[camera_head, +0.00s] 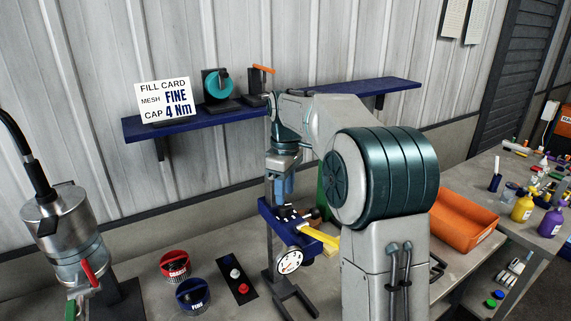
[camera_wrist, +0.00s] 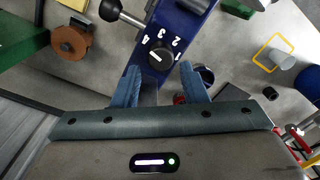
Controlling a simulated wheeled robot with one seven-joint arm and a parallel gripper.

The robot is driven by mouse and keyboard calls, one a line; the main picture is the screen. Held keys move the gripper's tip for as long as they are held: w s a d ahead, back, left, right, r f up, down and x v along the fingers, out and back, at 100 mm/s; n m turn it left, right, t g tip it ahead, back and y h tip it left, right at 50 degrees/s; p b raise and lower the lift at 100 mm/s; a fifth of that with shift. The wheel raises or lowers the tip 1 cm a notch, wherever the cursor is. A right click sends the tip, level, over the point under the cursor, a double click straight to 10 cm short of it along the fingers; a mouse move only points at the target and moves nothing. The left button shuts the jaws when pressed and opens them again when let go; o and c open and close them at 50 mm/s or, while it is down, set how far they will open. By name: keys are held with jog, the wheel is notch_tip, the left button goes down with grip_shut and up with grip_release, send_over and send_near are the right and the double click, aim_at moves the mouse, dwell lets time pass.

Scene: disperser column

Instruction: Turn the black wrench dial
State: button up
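The black wrench dial (camera_wrist: 161,56) is a round knob with a white pointer line, set on a blue housing (camera_wrist: 186,20) with white numerals beside it. In the wrist view the pointer slants; which numeral it marks is hard to tell. My gripper (camera_wrist: 161,84) has its two blue fingers apart, one toward each side below the dial, with nothing between the tips. The fingers look clear of the dial. In the head view my gripper (camera_head: 283,188) points down above the blue housing (camera_head: 277,224); the dial is too small to make out there.
A fill card (camera_head: 165,100) on the blue shelf reads FINE and 4 Nm. A round white gauge (camera_head: 289,261) and a yellow handle (camera_head: 318,234) adjoin the housing. Red (camera_head: 174,265) and blue (camera_head: 193,295) cups stand left; an orange bin (camera_head: 460,222) stands right.

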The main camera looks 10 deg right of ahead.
aim_at(285, 205)
notch_tip(285, 205, up, 10)
jog(key=shift+w, duration=0.15)
dwell(0.4)
jog(key=s+f+m+t, duration=0.2)
jog(key=s+f+m, duration=0.3)
jog(key=s, duration=0.9)
jog(key=s+f+m+t, duration=0.2)
jog(key=s+f+m, duration=0.3)
jog(key=s+f, duration=0.5)
jog(key=s, duration=0.4)
jog(key=shift+s, duration=0.4)
